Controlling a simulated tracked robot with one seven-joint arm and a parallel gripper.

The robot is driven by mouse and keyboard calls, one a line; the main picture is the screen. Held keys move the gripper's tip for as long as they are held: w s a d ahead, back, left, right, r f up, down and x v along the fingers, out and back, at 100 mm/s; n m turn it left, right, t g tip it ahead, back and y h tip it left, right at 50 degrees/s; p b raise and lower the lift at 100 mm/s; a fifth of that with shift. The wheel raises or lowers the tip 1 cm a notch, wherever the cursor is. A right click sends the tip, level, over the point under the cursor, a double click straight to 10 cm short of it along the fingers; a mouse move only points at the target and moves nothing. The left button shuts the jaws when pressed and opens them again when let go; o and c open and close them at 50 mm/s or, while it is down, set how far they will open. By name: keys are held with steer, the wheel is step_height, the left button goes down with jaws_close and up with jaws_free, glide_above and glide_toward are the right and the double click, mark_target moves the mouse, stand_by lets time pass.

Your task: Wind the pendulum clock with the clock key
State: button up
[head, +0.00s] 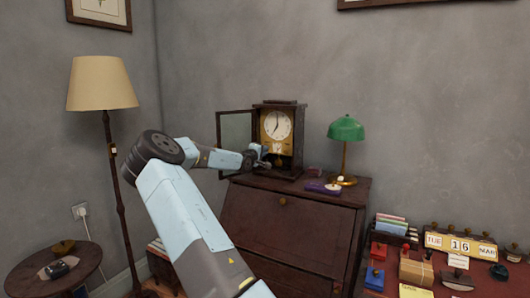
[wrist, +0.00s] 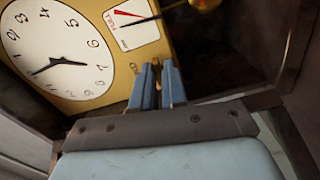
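The pendulum clock (head: 278,138) stands upright on the wooden desk, its glass door swung open to the left. Its white dial (wrist: 58,55) and a small gauge marked FULL (wrist: 135,22), with a red sector, fill the left and top of the wrist view. My gripper (head: 264,163) reaches the lower front of the clock. In the wrist view its blue fingers (wrist: 158,75) are close together at the gold face plate below the dial. A narrow brownish sliver between them looks like the clock key (wrist: 158,88); most of it is hidden, and whether it sits in the winding hole is unclear.
The open glass door (head: 236,140) stands beside my forearm. A green lamp (head: 346,132) and a purple item (head: 322,188) are on the desk, right of the clock. A floor lamp (head: 102,85) stands at left. Stationery and a calendar block (head: 460,245) crowd the right table.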

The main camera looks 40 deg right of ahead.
jaws_close()
steer(key=shift+f, duration=0.2)
steer(key=shift+m, duration=0.3)
